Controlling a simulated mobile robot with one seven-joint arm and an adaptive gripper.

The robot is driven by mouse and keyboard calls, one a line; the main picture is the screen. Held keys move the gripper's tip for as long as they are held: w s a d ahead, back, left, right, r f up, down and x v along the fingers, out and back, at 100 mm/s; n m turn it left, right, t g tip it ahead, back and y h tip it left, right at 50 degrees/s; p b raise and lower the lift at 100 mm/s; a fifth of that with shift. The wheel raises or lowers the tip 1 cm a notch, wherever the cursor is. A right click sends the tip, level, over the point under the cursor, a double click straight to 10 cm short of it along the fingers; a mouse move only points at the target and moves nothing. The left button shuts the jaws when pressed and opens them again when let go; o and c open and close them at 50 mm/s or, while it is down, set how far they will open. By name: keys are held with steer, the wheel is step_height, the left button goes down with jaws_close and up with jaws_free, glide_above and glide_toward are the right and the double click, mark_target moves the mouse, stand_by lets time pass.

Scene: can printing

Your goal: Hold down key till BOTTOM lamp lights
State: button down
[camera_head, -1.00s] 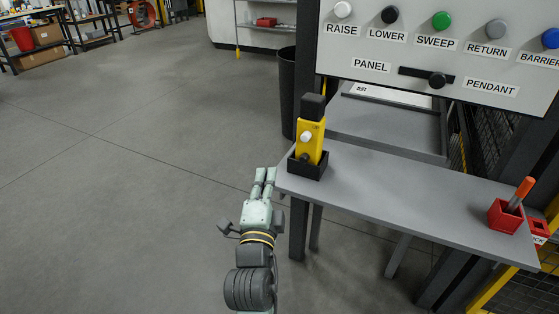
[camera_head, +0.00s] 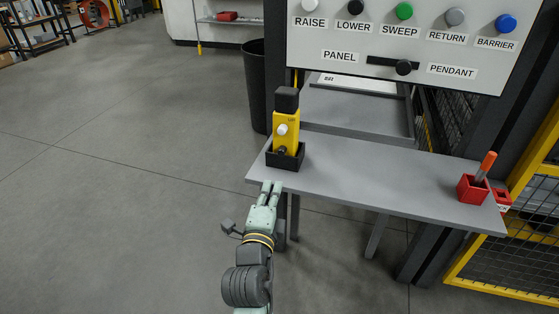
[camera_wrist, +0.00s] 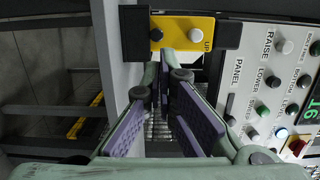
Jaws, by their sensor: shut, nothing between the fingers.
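The yellow pendant (camera_head: 287,127) stands upright in a black holder (camera_head: 285,158) at the table's left end. It has a white key (camera_head: 281,130) above a black key (camera_head: 282,151). In the wrist view the pendant lies sideways, with the white key (camera_wrist: 195,35) beside the UP label and the black key (camera_wrist: 156,34) left of it. My gripper (camera_head: 272,187) is shut and empty, just in front of and below the holder, apart from the keys. In the wrist view its fingertips (camera_wrist: 166,72) point toward the pendant.
The panel (camera_head: 345,75) stands behind the table (camera_head: 375,185), with labelled buttons and a PANEL/PENDANT selector (camera_head: 403,67). A red cup (camera_head: 472,189) with an orange-handled tool is at the table's right. A dark bin (camera_head: 255,85) stands behind left. Floor to the left is clear.

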mark_target(281, 152)
steer(key=w+b, duration=0.1)
steer(key=b, duration=0.2)
steer(key=w+b, duration=0.1)
steer(key=b, duration=0.3)
steer(key=w+b, duration=0.1)
steer(key=b, duration=0.2)
steer(key=shift+w+d+f, duration=0.15)
steer(key=shift+d+f, duration=0.1)
steer(key=shift+f, duration=0.1)
steer(key=w, duration=0.2)
steer(key=w+d+p, duration=0.1)
steer(key=w, duration=0.2)
steer(key=w+p, duration=0.1)
steer(key=w, duration=0.2)
steer(key=shift+d+r, duration=0.15)
steer(key=shift+r, duration=0.25)
steer(key=shift+w+f, duration=0.1)
steer(key=shift+w, duration=0.4)
